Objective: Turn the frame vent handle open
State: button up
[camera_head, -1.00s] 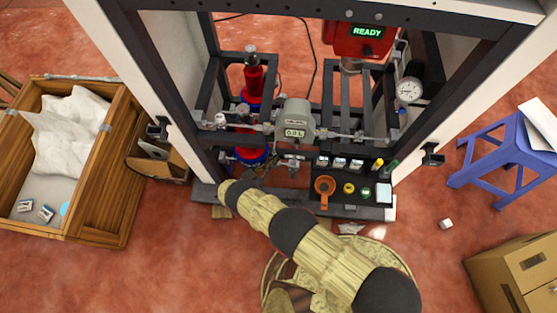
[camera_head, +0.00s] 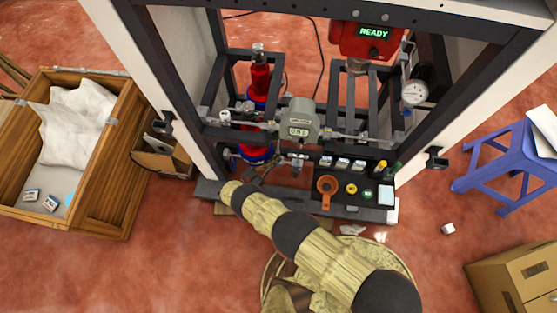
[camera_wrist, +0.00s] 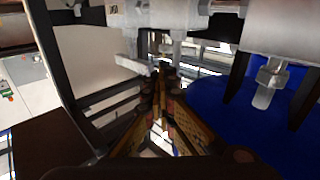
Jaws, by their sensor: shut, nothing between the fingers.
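The grey pipe line with its fittings (camera_head: 240,122) runs across the dark frame (camera_head: 208,100), left of the grey meter (camera_head: 299,120). I cannot tell for certain which fitting is the frame vent handle. In the wrist view, a pale grey lever-like bar (camera_wrist: 128,64) and metal fittings (camera_wrist: 182,50) lie just beyond my fingertips. My gripper (camera_wrist: 163,78) is shut and empty, pointing in under the pipework; contact with the fittings cannot be told. In the head view my gripper is small and dark beyond the arm's end, low at the frame's left side.
A red cylinder with a blue base (camera_head: 259,85) stands inside the frame's left part. A wooden crate (camera_head: 108,190) stands left, a blue stool (camera_head: 500,160) right.

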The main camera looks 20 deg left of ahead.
jog(key=shift+y, duration=0.4)
jog(key=a, duration=0.1)
jog(key=w+a+r, duration=0.1)
jog(key=a, duration=0.1)
jog(key=a+r, duration=0.1)
jog(key=a, duration=0.1)
jog(key=shift+w, duration=0.35)
jog(key=shift+s+d+f, duration=0.15)
jog(key=shift+s+d, duration=0.05)
jog(key=shift+s, duration=0.2)
jog(key=o, duration=0.3)
jog(key=s+a+f, duration=0.1)
jog(key=s, duration=0.6)
jog(key=shift+a+f, duration=0.15)
jog(key=shift+f, duration=0.05)
jog(key=shift+s+d+f+h, duration=0.2)
jog(key=shift+s+d+h, duration=0.25)
jog(key=shift+d, duration=0.2)
jog(key=shift+o, duration=0.4)
